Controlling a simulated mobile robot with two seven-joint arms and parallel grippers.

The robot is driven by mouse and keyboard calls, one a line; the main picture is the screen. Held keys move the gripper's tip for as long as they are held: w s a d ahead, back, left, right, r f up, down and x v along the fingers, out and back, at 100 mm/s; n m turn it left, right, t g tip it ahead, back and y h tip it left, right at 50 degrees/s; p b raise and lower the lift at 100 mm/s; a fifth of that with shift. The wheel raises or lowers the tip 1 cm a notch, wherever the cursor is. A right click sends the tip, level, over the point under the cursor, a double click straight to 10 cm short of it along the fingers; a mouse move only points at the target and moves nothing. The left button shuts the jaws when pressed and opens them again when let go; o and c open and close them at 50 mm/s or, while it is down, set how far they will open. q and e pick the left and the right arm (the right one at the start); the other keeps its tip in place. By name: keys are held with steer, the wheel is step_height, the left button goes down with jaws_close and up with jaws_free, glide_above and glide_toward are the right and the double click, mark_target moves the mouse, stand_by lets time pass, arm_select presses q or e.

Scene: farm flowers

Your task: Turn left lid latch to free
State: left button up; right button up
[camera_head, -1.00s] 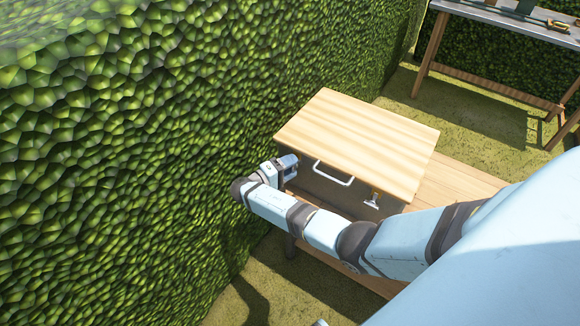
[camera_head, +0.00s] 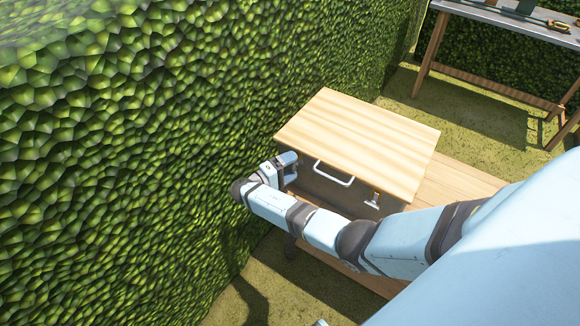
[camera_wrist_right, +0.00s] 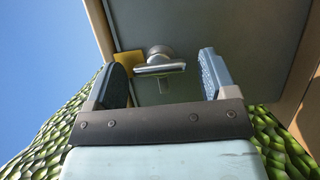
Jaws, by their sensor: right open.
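A wooden-lidded box (camera_head: 360,135) stands on a wooden bench, with a white handle (camera_head: 333,174) on its front. The left lid latch (camera_wrist_right: 160,66) shows in the right wrist view as a metal knob with a flat crossbar, lying horizontal in that picture. My right gripper (camera_head: 289,163) is at the box's front left corner, under the lid edge. In the wrist view my right gripper (camera_wrist_right: 162,78) is open, its two pads on either side of the latch, and I see no contact. A second latch (camera_head: 372,201) hangs at the front right.
A tall green hedge (camera_head: 130,130) runs close along the left of the box. The wooden bench (camera_head: 455,185) has bare top to the right. A table (camera_head: 510,22) with tools stands at the back right, with grass between.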

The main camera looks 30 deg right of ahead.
steer(key=m+t+y, duration=0.1)
steer(key=m, duration=0.3)
steer(key=m+t+y, duration=0.2)
steer(key=m, duration=0.3)
steer(key=s+m+t+y, duration=0.1)
steer(key=m+t+y, duration=0.1)
steer(key=m, duration=0.2)
steer(key=shift+d+r, duration=0.2)
steer(key=shift+r, duration=0.15)
steer(key=v, duration=1.3)
steer(key=s+a+f+n+t+y+p, duration=0.2)
steer(key=s+a+f+n+y+p, duration=0.1)
steer(key=s+n+y+p, duration=0.55)
steer(key=s+a+r+n+t+y+p, duration=0.2)
steer(key=s+r+n+y+p, duration=0.3)
steer(key=s, duration=0.7)
steer(key=shift+a+r+n+t+y, duration=0.3)
steer(key=shift+r+n+t+y, duration=0.35)
steer(key=shift+r, duration=0.65)
